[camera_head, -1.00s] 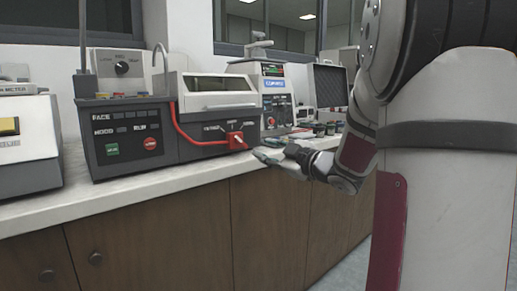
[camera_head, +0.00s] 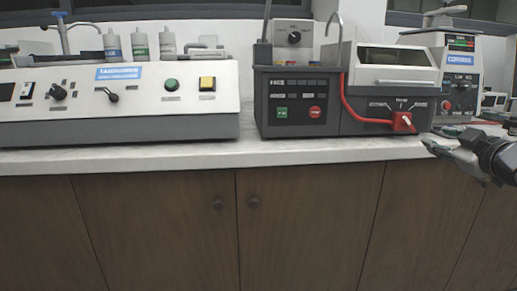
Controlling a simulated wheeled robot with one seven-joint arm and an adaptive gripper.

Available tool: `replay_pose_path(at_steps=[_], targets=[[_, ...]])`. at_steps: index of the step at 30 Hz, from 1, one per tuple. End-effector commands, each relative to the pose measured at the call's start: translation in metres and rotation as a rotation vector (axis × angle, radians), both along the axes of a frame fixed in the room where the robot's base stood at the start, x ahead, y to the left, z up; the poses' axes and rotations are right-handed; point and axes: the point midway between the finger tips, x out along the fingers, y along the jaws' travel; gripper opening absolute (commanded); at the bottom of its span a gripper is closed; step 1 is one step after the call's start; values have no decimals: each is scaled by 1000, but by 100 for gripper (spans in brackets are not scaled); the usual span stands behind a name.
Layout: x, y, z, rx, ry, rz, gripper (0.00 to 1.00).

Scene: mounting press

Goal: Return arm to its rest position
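My gripper (camera_head: 452,146) is at the right edge of the head view, in front of the counter edge and pointing left. Its fingers look dark grey and pale, and no object shows between them. It is too small and side-on to tell whether the fingers are apart. Most of my arm is outside the picture. The grey mounting press (camera_head: 290,102) stands on the counter left of the gripper. Its red switch with a white lever (camera_head: 403,122) is just left of the fingertips, with a red hose running up from it.
The white counter (camera_head: 200,155) runs across above brown cabinets (camera_head: 310,230). A long white machine (camera_head: 125,105) with knobs and a yellow button stands at left. A white instrument (camera_head: 462,70) stands behind the gripper. The space before the cabinets is clear.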

Motion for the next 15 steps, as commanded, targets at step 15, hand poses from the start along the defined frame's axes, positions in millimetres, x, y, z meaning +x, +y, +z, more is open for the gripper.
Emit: replay_pose_path(at_steps=[15], targets=[[-106, 91, -52, 321, 457, -468, 35]])
